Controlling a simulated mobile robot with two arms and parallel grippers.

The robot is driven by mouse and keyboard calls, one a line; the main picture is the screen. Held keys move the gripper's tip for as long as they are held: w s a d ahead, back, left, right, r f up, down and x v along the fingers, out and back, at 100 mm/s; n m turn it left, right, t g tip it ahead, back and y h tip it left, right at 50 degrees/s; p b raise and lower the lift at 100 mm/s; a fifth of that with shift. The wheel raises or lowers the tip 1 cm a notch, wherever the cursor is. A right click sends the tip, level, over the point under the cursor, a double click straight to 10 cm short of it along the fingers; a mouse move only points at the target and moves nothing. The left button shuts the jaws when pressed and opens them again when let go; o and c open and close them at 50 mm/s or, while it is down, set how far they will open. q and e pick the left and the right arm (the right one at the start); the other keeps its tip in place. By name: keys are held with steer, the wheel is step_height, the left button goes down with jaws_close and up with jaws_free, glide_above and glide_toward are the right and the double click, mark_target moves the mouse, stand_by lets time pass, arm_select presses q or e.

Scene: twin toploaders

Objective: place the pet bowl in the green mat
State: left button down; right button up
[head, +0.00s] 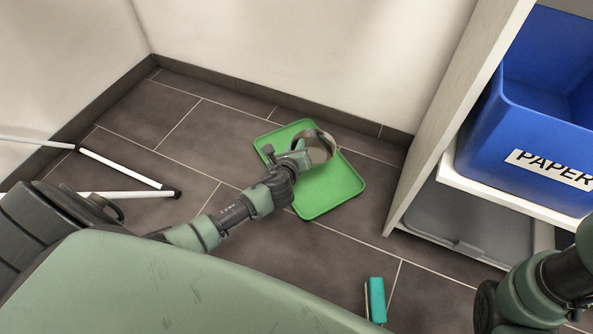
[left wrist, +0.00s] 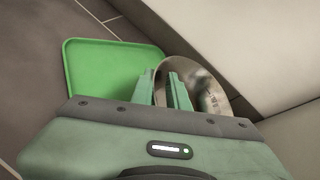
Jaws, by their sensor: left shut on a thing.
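The green mat (head: 331,191) lies on the dark tiled floor near the wall corner and has a raised rim. It also shows in the left wrist view (left wrist: 100,70). The metal pet bowl (head: 322,147) is tilted over the mat's far right side. My left gripper (head: 302,152) is shut on the bowl's rim. In the left wrist view the bowl (left wrist: 205,82) stands up on edge between and behind the two fingers (left wrist: 172,92). I cannot tell whether the bowl touches the mat. My right gripper is not in view; only part of my right arm shows at lower right.
A white shelf (head: 450,110) on the right holds a blue PAPER bin (head: 490,135), with a grey bin (head: 460,215) below. A teal brush-like thing (head: 376,300) lies on the floor. A white-railed frame (head: 120,167) stands at left. The wall is close behind the mat.

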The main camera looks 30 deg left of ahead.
arm_select(q)
step_height(320, 180, down, 8)
steer(key=b, duration=0.5)
steer(key=shift+f+b, duration=0.1)
steer(key=shift+b, duration=0.25)
steer(key=c, duration=1.4)
jaws_free()
steer(key=shift+o, duration=0.2)
